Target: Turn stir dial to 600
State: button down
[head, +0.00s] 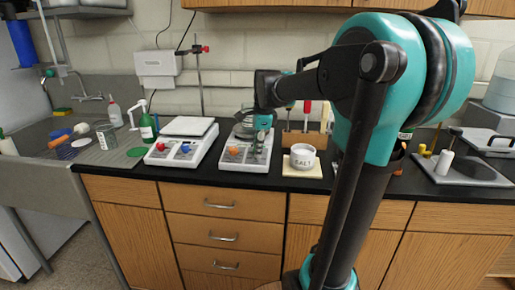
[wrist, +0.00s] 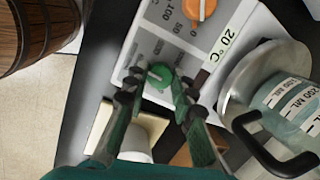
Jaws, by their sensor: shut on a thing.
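The stir dial is a green knob (wrist: 158,76) with a pale pointer mark, on the front panel of the right-hand hot plate (head: 231,165). My gripper (wrist: 157,86) is at this knob, one finger on each side, shut on it. In the head view my gripper (head: 258,140) reaches down to the right part of the panel and largely hides the knob. Numbers around the green knob are too small or covered to read. An orange knob (wrist: 200,8) with printed 0, 50 and 100 sits beside it, near a "20 °C" readout (wrist: 222,42).
A glass beaker (wrist: 287,97) with a dark handle stands on the hot plate close to my fingers. A white salt bowl (head: 302,155) sits just right of the plate.

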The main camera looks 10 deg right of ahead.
jog(key=c, duration=1.3)
grip_release()
jog(key=shift+o, duration=0.2)
jog(key=v, duration=1.2)
